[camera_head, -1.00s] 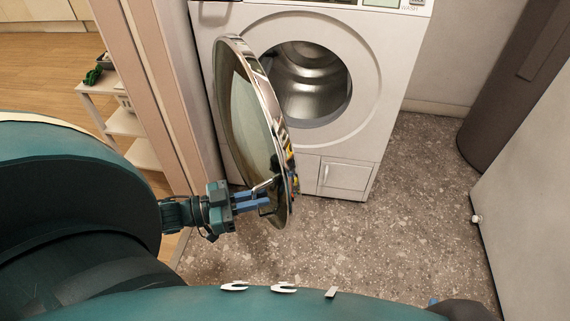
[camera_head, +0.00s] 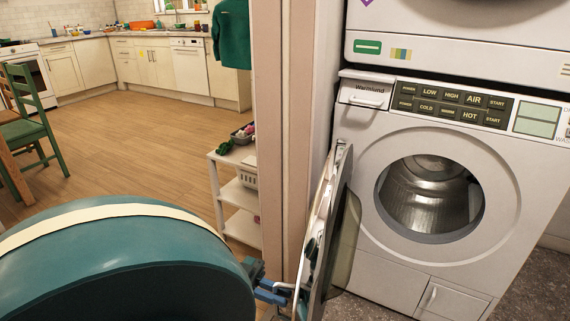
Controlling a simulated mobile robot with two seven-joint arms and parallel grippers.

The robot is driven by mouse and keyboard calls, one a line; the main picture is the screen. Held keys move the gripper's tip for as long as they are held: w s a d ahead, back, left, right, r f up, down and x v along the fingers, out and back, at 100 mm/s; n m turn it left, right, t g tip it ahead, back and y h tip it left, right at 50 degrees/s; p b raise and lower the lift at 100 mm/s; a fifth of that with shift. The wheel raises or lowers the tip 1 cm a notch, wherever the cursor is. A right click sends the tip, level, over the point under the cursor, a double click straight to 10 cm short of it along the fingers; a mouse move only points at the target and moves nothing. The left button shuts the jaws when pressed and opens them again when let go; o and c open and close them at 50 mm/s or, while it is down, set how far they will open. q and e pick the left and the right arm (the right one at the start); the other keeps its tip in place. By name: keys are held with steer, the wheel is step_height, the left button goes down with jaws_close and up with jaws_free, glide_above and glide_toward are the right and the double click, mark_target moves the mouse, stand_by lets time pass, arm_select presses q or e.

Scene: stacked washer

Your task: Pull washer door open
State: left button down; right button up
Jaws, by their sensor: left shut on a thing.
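The washer (camera_head: 400,265) stands at the right with its round opening uncovered and the metal drum (camera_head: 428,195) showing inside. Its door (camera_head: 325,230) is swung wide open to the left and is seen nearly edge-on, close to the door frame post. My left gripper (camera_head: 280,292) is at the lower left edge of the door, shut on it near the handle side. My left arm hides part of the gripper's wrist. My right gripper is not in view.
A pale door frame post (camera_head: 275,130) stands just left of the door. Beyond it are a white shelf (camera_head: 238,195), a green chair (camera_head: 30,120) and kitchen cabinets (camera_head: 150,62). A second machine (camera_head: 460,45) is stacked above the washer. Speckled floor shows at the lower right.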

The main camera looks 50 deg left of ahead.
arm_select(q)
steer(key=shift+s+a+f, duration=0.1)
steer(key=shift+s+a, duration=0.2)
steer(key=shift+a, duration=0.05)
steer(key=c, duration=1.8)
jaws_free()
steer(key=shift+c, duration=0.2)
steer(key=v, duration=1.3)
steer(key=shift+b, duration=0.45)
